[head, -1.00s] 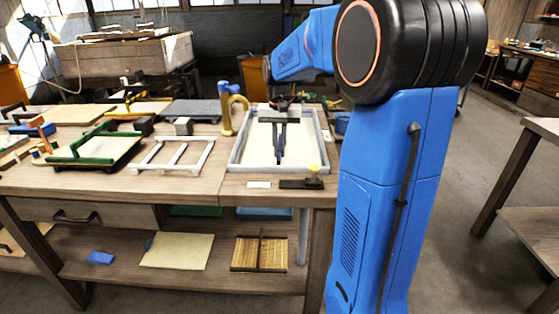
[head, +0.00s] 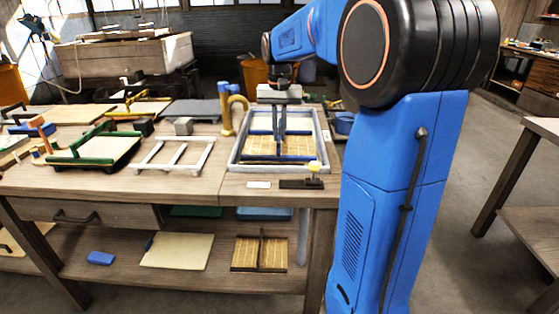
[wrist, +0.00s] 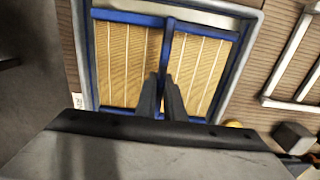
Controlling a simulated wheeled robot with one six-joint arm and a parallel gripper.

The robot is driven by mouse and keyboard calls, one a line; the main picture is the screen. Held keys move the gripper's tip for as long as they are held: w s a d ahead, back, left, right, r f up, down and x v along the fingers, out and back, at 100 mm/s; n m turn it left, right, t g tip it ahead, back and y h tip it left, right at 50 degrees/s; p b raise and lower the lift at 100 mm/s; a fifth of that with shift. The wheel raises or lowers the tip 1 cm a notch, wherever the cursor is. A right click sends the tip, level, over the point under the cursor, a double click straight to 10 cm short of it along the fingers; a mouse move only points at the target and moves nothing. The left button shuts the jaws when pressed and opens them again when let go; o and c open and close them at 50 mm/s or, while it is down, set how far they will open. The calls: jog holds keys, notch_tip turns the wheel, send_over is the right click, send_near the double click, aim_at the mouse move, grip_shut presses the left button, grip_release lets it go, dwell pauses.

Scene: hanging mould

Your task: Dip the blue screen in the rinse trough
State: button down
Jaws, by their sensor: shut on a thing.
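The blue screen (head: 262,144) has a blue frame, a blue middle bar and tan slatted panels. It lies level within the rim of the grey rinse trough (head: 275,171) on the bench. In the wrist view the screen (wrist: 125,60) sits inside the trough's rim (wrist: 80,60), with its blue bar running between my fingers. My gripper (head: 279,154) points down over the middle of the trough, shut on that bar; it also shows in the wrist view (wrist: 161,82). I cannot tell how far the screen is above the trough's bottom or liquid.
A white frame (head: 172,154) and a green-framed screen (head: 103,150) lie left of the trough. A yellow-and-blue upright fixture (head: 228,110) stands at its back left.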

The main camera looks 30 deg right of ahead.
jog(key=shift+r, duration=2.5)
jog(key=shift+r, duration=2)
